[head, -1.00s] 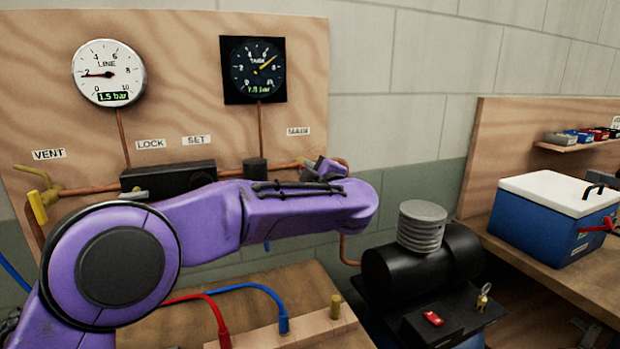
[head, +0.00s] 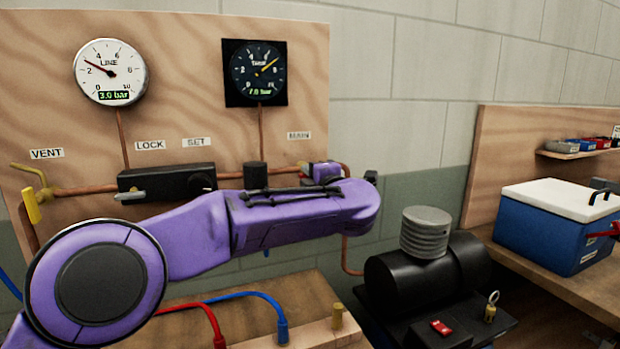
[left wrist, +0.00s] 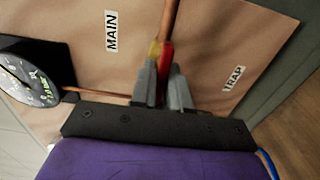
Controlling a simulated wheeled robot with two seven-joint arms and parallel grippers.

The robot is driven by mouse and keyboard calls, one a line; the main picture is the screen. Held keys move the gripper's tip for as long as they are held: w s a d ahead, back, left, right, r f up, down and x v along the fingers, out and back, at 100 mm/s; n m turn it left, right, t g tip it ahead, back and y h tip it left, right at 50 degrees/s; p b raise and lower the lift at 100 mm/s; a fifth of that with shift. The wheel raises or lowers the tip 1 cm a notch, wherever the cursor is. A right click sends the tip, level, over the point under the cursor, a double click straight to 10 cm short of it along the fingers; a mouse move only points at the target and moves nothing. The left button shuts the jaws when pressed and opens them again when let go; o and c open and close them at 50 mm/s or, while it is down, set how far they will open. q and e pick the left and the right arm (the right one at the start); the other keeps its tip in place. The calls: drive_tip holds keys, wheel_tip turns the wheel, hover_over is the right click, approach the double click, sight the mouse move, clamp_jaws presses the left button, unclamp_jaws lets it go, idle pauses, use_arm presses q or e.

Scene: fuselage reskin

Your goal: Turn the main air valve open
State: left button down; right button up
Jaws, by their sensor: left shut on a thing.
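The main air valve's red handle (left wrist: 167,58) shows in the left wrist view, beside a small yellow part (left wrist: 154,50) on the copper pipe (left wrist: 171,18). My left gripper (left wrist: 162,78) is shut on the red handle. The MAIN label (left wrist: 112,32) is left of it. In the head view my left arm hides the valve below the MAIN label (head: 299,135). The white LINE gauge (head: 110,72) reads 3.0 bar. The black TANK gauge (head: 257,72) shows a higher needle reading. My right gripper is not in view.
A regulator block (head: 165,183) and the yellow VENT handle (head: 32,205) sit on the panel at left. Red (head: 219,338) and blue (head: 282,328) hoses lie below my arm. A black compressor (head: 420,270) and a blue cooler (head: 550,225) stand at right.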

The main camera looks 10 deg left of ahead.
use_arm(q)
drive_tip(key=shift+r, duration=0.1)
drive_tip(key=c, duration=1.4)
unclamp_jaws()
drive_tip(key=shift+o, duration=1)
drive_tip(key=shift+w+d, duration=0.1)
drive_tip(key=b+v, duration=0.2)
drive_tip(key=v, duration=0.8)
drive_tip(key=shift+d, duration=0.2)
